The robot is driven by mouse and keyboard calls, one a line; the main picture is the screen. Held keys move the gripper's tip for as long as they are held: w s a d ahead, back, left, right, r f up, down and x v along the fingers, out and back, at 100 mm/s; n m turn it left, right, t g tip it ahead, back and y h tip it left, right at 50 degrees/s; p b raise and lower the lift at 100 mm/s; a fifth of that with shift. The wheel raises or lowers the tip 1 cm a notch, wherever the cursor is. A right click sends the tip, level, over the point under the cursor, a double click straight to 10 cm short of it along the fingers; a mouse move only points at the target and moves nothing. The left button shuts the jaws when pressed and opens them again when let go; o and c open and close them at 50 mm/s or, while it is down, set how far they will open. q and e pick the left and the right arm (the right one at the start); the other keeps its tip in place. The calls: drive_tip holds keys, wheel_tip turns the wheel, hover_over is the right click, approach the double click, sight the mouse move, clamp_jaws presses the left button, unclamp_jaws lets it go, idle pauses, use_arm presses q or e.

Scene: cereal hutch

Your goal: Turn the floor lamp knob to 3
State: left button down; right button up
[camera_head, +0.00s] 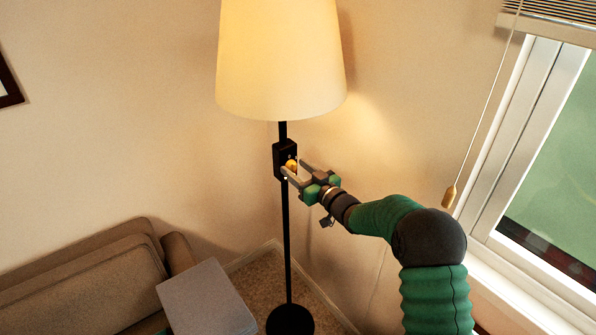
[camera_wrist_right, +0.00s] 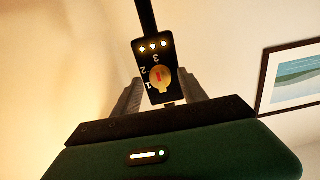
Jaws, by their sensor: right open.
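The floor lamp has a glowing cream shade (camera_head: 280,60) and a thin black pole (camera_head: 286,240). A black control box (camera_head: 279,160) sits on the pole below the shade, with a round gold knob (camera_head: 291,165) on it. The right wrist view shows the knob (camera_wrist_right: 161,77) with a red mark lying nearly along the box's length, its upper end towards the 3. The numbers 1, 2 and 3 run around it, and three dots above are lit. My right gripper (camera_head: 294,172) is open, its fingers on either side of the knob; I cannot tell whether they touch it. My left gripper is not in view.
A brown sofa (camera_head: 85,280) and a grey box-like surface (camera_head: 205,300) stand at the lower left. A window (camera_head: 540,150) with a blind cord (camera_head: 487,105) is at the right. The wall is close behind the lamp. A framed picture (camera_wrist_right: 291,80) hangs in the wrist view.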

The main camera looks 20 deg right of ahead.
drive_tip(key=b+v, duration=0.2)
drive_tip(key=v, duration=1.4)
drive_tip(key=shift+s+d, duration=0.15)
drive_tip(key=shift+s, duration=0.2)
drive_tip(key=shift+f, duration=0.1)
drive_tip(key=s+a+f+m+g+h, duration=0.25)
drive_tip(key=s+f+g+h, duration=0.45)
drive_tip(key=f, duration=0.4)
drive_tip(key=s+a+f+g, duration=0.2)
drive_tip(key=s+f+g, duration=0.1)
drive_tip(key=s, duration=0.6)
drive_tip(key=s+a+f+m+g, duration=0.1)
drive_tip(key=s+a+f+g, duration=0.2)
drive_tip(key=s, duration=0.6)
drive_tip(key=shift+f+g+y, duration=0.4)
drive_tip(key=shift+g, duration=0.3)
drive_tip(key=shift+s+a, duration=0.1)
drive_tip(key=shift+a, duration=0.05)
